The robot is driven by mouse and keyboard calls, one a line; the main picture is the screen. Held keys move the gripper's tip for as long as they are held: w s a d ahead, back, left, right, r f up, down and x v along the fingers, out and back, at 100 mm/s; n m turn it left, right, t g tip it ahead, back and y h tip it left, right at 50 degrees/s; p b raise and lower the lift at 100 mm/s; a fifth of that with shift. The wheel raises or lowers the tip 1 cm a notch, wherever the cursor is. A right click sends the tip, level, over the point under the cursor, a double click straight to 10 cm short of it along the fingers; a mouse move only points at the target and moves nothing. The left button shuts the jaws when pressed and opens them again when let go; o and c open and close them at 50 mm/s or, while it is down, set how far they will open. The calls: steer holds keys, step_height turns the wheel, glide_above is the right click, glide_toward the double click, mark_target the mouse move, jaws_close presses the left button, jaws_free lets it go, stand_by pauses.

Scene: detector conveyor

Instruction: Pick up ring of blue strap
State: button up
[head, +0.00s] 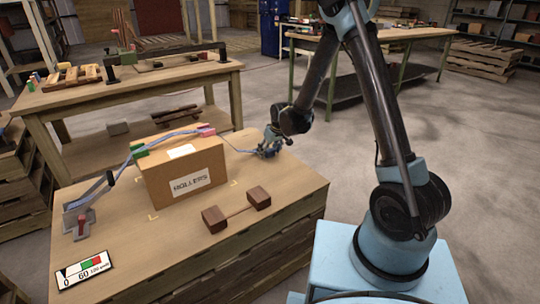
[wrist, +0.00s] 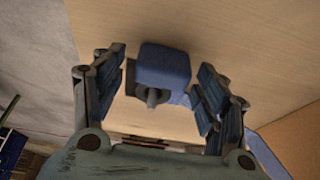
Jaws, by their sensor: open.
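The blue strap (head: 240,149) runs over the cardboard box (head: 181,169) and down its right side to the tabletop by my gripper (head: 268,143). In the wrist view my gripper (wrist: 160,76) is open. A blue block-like piece (wrist: 163,66) with a dark grey knob lies between its fingers, with small gaps at the sides. It looks like the strap's end, but I cannot make out a ring opening. Part of the strap also shows in the wrist view (wrist: 264,156), beside the box (wrist: 302,138).
Another workbench (head: 130,92) stands behind. The table's right front corner is clear.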

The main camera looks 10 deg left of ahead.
steer(key=c, duration=1.2)
steer(key=shift+c, duration=0.2)
